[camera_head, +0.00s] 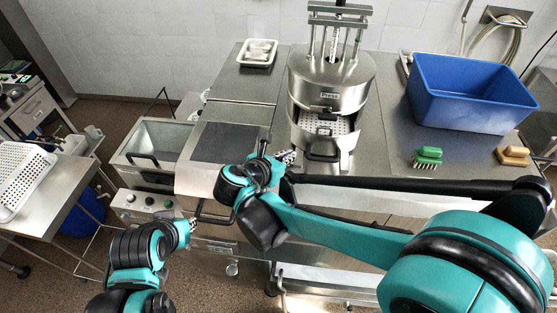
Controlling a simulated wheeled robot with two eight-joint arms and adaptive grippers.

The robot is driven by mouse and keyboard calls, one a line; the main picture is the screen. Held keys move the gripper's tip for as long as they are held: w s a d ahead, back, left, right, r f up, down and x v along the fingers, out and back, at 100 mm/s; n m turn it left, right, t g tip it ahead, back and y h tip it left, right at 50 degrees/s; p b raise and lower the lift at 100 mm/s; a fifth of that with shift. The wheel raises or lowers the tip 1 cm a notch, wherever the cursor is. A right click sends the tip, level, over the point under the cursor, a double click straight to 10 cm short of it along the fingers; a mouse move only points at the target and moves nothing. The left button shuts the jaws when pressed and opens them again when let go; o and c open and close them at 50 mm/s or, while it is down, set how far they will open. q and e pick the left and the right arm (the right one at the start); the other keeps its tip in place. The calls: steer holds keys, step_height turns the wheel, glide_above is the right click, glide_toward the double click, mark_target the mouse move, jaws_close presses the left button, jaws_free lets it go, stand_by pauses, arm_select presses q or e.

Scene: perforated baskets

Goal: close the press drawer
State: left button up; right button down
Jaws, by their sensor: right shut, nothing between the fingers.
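The steel press (330,82) stands on the counter at the back, with a "Press" label on its front. Its drawer (344,158) sticks out at the front below the label, and a perforated white insert (325,124) shows inside it. The drawer has a dark handle (323,149) on its front. My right gripper (291,156) is shut and empty, just left of the drawer front; whether it touches is unclear. My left gripper (194,225) is low at the left, in front of the counter and away from the press; its fingers are too small to read.
A blue bin (470,92), a green brush (427,157) and a tan brush (513,156) are right of the press. A white tray (258,53) lies at the back left. A fryer-like basin (155,146) is left, and a perforated basket (20,177) sits on a side table.

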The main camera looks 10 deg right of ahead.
mark_target(300, 147)
steer(key=shift+w+d+r, duration=0.2)
steer(key=shift+w+d, duration=0.5)
steer(key=shift+d, duration=0.1)
steer(key=shift+w+d+f, duration=0.1)
steer(key=shift+w+d, duration=0.15)
steer(key=shift+w, duration=0.25)
steer(key=shift+s, duration=0.1)
steer(key=w, duration=0.3)
steer(key=w+d+b, duration=0.1)
steer(key=w, duration=0.1)
steer(key=w+d, duration=0.1)
steer(key=w, duration=0.2)
steer(key=shift+w+d+f+b, duration=0.1)
steer(key=shift+w+d+b, duration=0.1)
steer(key=shift+w+b, duration=0.15)
steer(key=shift+s+r, duration=0.15)
steer(key=shift+r, duration=0.1)
steer(key=shift+a, duration=0.1)
